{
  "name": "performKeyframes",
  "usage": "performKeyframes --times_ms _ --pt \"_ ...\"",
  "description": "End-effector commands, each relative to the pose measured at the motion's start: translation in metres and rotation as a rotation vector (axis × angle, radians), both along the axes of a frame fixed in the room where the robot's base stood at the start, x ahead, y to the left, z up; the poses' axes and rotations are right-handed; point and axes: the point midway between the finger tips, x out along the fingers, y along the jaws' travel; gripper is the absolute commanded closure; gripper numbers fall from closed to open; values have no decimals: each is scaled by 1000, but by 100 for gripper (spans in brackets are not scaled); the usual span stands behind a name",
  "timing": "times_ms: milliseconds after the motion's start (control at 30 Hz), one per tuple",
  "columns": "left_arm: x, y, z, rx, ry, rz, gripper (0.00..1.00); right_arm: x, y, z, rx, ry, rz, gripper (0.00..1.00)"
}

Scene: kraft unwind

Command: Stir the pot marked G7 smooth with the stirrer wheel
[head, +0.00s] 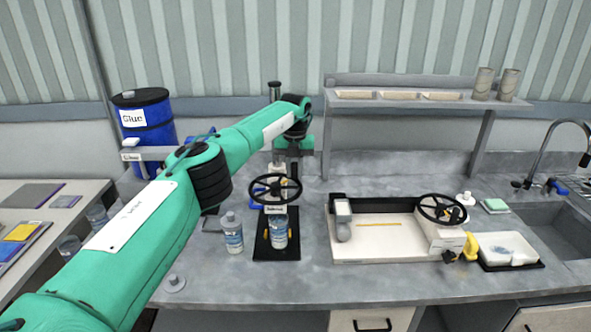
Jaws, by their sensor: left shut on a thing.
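A stirrer stands on the grey counter, with a black spoked wheel (264,197) above a black base (262,247). A pot (279,232) with a blue and white label stands on that base under the wheel. A similar lidded pot (232,236) stands just left of the base; I cannot read either mark surely. My left arm reaches across from the left and bends down behind the wheel. My left gripper (280,173) is at the wheel's far rim, shut on it as far as I can tell; its fingertips are small and partly hidden. My right gripper is out of view.
Right of the stirrer is a white tray-like rig (375,248) with a second black wheel (441,208). A shelf (400,104) stands behind it. A sink (565,235) is at far right. A blue glue drum (146,122) stands behind my arm. The front counter is mostly clear.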

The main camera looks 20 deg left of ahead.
Motion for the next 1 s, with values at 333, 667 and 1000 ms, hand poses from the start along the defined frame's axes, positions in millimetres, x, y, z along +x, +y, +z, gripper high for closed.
performKeyframes --times_ms 333,667,1000 --pt "0 1 0 2 1 7 100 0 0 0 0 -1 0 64" --pt "0 1 0 1 0 6 58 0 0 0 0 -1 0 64" --pt "1 0 21 0 -4 5 58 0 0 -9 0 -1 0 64"
